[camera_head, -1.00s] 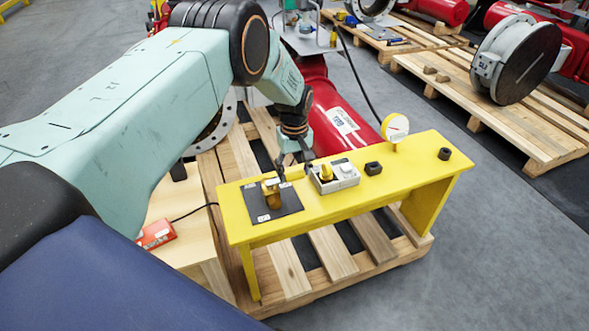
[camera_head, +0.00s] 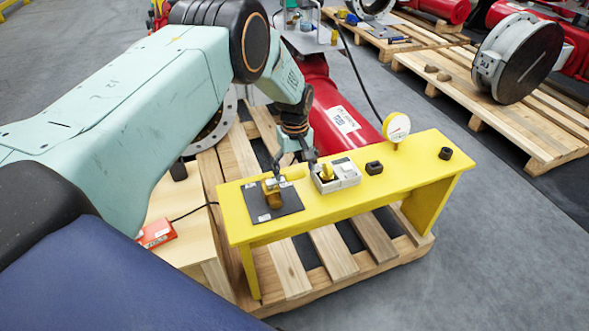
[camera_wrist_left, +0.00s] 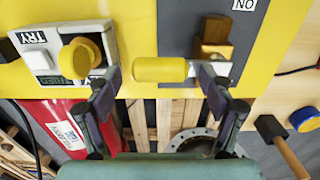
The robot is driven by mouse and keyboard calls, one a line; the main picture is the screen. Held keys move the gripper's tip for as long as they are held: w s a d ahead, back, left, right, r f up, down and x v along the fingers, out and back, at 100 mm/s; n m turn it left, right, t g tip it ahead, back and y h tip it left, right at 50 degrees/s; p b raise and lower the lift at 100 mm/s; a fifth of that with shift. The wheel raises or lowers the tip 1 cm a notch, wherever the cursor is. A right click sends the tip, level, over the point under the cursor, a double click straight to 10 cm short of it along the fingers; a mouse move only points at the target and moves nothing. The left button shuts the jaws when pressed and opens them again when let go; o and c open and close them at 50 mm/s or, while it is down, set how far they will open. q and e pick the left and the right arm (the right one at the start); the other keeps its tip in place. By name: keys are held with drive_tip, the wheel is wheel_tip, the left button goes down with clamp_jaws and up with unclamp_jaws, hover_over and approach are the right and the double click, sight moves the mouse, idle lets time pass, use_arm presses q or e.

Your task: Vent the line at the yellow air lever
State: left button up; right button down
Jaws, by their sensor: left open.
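The yellow air lever (camera_head: 292,174) is a rounded yellow grip on a grey stem, joined to a brass valve (camera_head: 272,193) on a dark plate on the yellow bench. In the left wrist view the lever (camera_wrist_left: 159,70) lies across the picture, with its stem running right to the brass valve (camera_wrist_left: 214,42). My left gripper (camera_head: 295,167) is open at the lever. In the left wrist view its fingertips (camera_wrist_left: 160,77) stand apart, one near the lever's free end and one by the stem. I cannot tell whether they touch it. My right gripper is out of view.
A white-grey box with a yellow knob (camera_head: 336,176) stands close right of the lever. A dark nut (camera_head: 374,167), a gauge (camera_head: 396,128) and another nut (camera_head: 445,153) stand farther right on the bench (camera_head: 400,172). A red cylinder (camera_head: 338,112) lies behind.

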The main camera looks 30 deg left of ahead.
sight(294, 172)
use_arm(q)
wheel_tip(294, 172, up, 12)
drive_tip(key=shift+s, duration=0.15)
drive_tip(key=shift+f, duration=0.15)
wheel_tip(294, 172, down, 12)
drive_tip(key=shift+f, duration=0.1)
idle(0.7)
drive_tip(key=shift+d, duration=0.1)
